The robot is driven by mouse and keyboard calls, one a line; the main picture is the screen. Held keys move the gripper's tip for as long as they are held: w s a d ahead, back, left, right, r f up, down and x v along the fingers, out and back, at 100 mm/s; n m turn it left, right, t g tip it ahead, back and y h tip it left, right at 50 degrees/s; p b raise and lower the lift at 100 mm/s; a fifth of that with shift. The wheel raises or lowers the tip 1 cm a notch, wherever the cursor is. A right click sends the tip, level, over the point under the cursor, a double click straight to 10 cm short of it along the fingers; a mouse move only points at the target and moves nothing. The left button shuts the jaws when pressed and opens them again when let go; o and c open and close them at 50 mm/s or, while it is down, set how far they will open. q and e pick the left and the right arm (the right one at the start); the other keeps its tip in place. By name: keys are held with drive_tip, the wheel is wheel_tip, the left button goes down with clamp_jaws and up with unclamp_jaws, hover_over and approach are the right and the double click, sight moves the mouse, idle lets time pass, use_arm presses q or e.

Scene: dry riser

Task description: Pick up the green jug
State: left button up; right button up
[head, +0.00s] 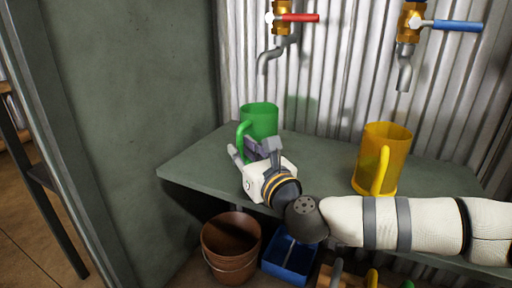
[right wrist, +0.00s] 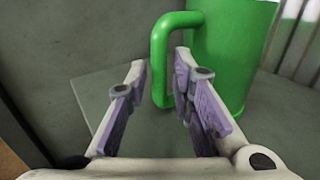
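The green jug (head: 262,119) stands upright on the grey-green shelf (head: 325,158), below the red-handled tap. Its handle (right wrist: 160,58) points toward my gripper and fills the middle of the right wrist view, with the jug body (right wrist: 232,50) behind to the right. My right gripper (head: 253,150) is at the jug's near side. In the right wrist view its two fingers (right wrist: 155,90) are open, with the lower part of the handle between or just beyond their tips. Contact cannot be told. My left gripper is not in view.
A yellow jug (head: 385,150) stands on the shelf to the right, beyond my right arm. The red-handled tap (head: 285,20) and blue-handled tap (head: 425,25) hang above. A grey wall panel (head: 135,90) stands close at left. A brown bucket (head: 230,248) and blue bin (head: 288,262) are below.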

sight(241, 131)
drive_tip(key=shift+x, duration=0.9)
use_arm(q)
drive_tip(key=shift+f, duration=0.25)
use_arm(e)
clamp_jaws()
drive_tip(key=shift+r, duration=0.15)
drive_tip(key=shift+r, duration=0.25)
wheel_tip(241, 131, up, 4)
drive_tip(key=shift+f+p, duration=0.2)
drive_tip(key=shift+p, duration=0.6)
use_arm(q)
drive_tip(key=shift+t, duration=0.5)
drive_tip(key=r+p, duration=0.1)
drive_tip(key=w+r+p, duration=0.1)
drive_tip(key=p, duration=0.1)
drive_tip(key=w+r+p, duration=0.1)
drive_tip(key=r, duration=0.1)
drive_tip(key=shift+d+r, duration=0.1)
use_arm(e)
drive_tip(key=v, duration=1.8)
drive_tip(key=shift+f, duration=0.15)
drive_tip(key=shift+s, duration=0.1)
